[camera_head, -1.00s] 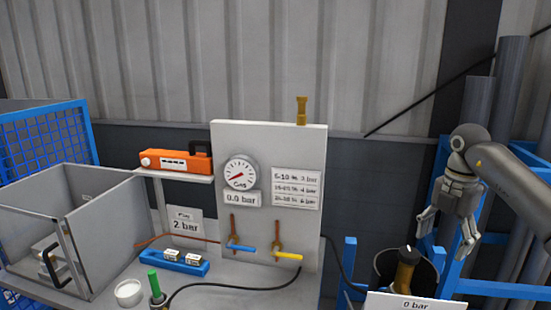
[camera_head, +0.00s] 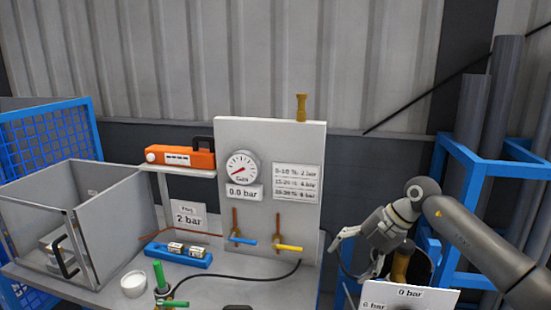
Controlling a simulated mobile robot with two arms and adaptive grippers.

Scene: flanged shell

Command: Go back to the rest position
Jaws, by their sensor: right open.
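My right gripper (camera_head: 352,256) comes in from the right and is open and empty. Its fingers point left and down, close to the right edge of the white gauge panel (camera_head: 309,140), above the dark round vessel with a brass-coloured fitting (camera_head: 400,265). My arm partly hides that vessel. My left gripper is not in view. The panel carries a round gauge (camera_head: 242,168) with a 0.0 bar label and two valve handles, one blue (camera_head: 243,241) and one yellow (camera_head: 289,248).
A grey open box (camera_head: 105,205) stands at the left. An orange device (camera_head: 180,158) sits on a shelf. A blue tray (camera_head: 180,257), a white cup (camera_head: 133,284) and a green-handled valve (camera_head: 159,275) are on the bench. A blue frame (camera_head: 455,215) with grey cylinders stands at the right.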

